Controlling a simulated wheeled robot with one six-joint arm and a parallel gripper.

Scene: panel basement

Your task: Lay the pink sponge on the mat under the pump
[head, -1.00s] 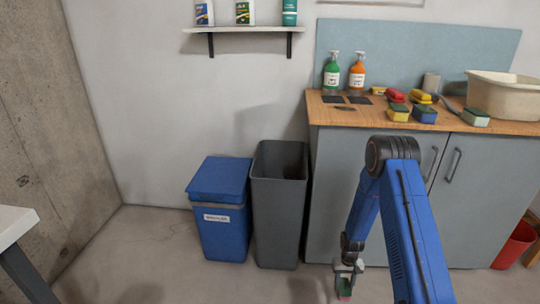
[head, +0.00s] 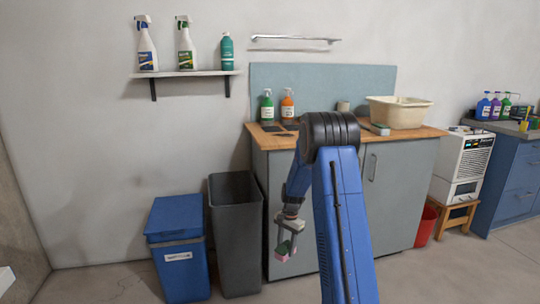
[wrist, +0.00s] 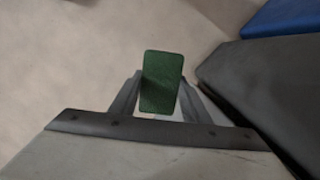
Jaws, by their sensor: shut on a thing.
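My gripper (head: 287,241) is shut on the pink sponge (head: 282,250), in front of the grey cabinet and below the worktop. In the wrist view the sponge's green scouring face (wrist: 161,82) shows between the fingers. Two pump bottles stand at the worktop's back left: a green one (head: 266,107) and an orange one (head: 287,105). Dark flat mats lie in front of them, one before the green pump (head: 272,128) and one before the orange pump (head: 291,127). My arm hides part of the worktop, including most of the other sponges.
A grey open bin (head: 235,240) and a blue lidded bin (head: 178,245) stand left of the cabinet (head: 400,190). A cream basin (head: 398,113) is on the worktop's right. A shelf with bottles (head: 180,74) hangs above left. A red bucket (head: 425,226) stands at the right.

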